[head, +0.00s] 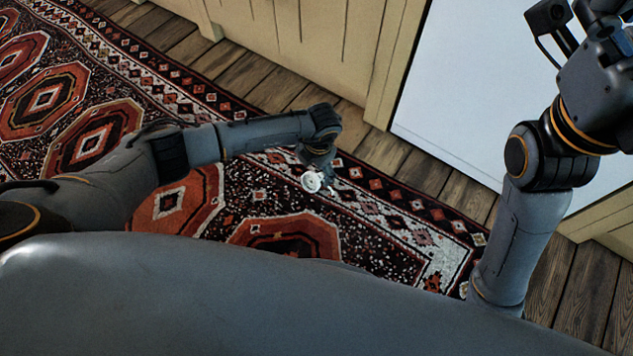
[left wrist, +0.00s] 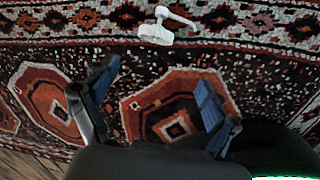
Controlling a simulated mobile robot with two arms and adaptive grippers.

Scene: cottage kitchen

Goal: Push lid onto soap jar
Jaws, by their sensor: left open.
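A small white object (head: 312,182) with a round top shows at my left gripper (head: 318,160) in the head view. In the left wrist view this white object (left wrist: 156,34) has a short body and a thin arm sticking out up and to the right. It appears over the patterned rug, beyond the fingertips. I cannot tell whether it is the soap jar, its lid or both together. My left gripper (left wrist: 157,80) is open, its two blue-tipped fingers spread with only rug seen between them. My right gripper (head: 572,25) is at the top right, partly cut off, its fingers unclear.
A red and black patterned rug (head: 75,135) covers much of the wooden floor (head: 440,185). Cream wooden cabinet fronts (head: 310,35) and a pale white panel (head: 470,80) stand at the back. My right arm is raised in front of the panel.

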